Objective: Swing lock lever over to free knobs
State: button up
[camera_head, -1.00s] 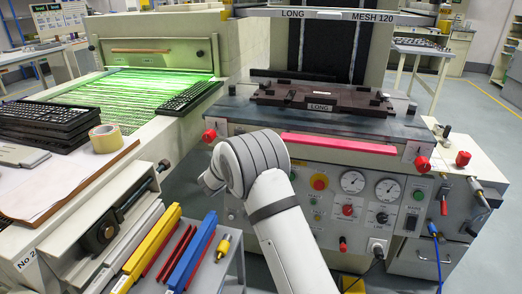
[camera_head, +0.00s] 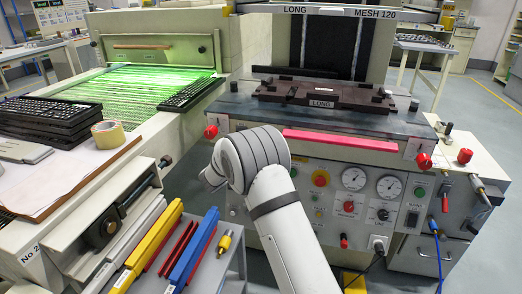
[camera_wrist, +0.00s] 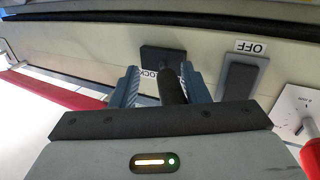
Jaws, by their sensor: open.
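In the wrist view, my gripper (camera_wrist: 160,76) is open, with one blue-grey finger on each side of a dark rounded lever (camera_wrist: 172,88). The lever projects from a black block (camera_wrist: 163,58) on the cream panel. It lies closer to the right finger; I cannot tell whether they touch. A label reading "LOCK" (camera_wrist: 149,74) is partly covered by the finger and lever. An upside-down "OFF" label (camera_wrist: 251,47) is to the right. In the head view, my gripper is hidden behind my white arm. Red knobs (camera_head: 211,131) (camera_head: 424,161) sit at the press's front corners.
A grey plate (camera_wrist: 238,80) stands right of the lever, and a red part (camera_wrist: 311,155) is at lower right in the wrist view. In the head view, a pink-red bar (camera_head: 340,140) crosses the press front above gauges (camera_head: 354,179). A tool cart (camera_head: 222,270) stands left of my arm.

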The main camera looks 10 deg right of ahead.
jog(key=p+v, duration=0.1)
jog(key=v, duration=0.6)
jog(key=shift+s+a, duration=0.2)
jog(key=shift+s, duration=0.1)
dwell(2.2)
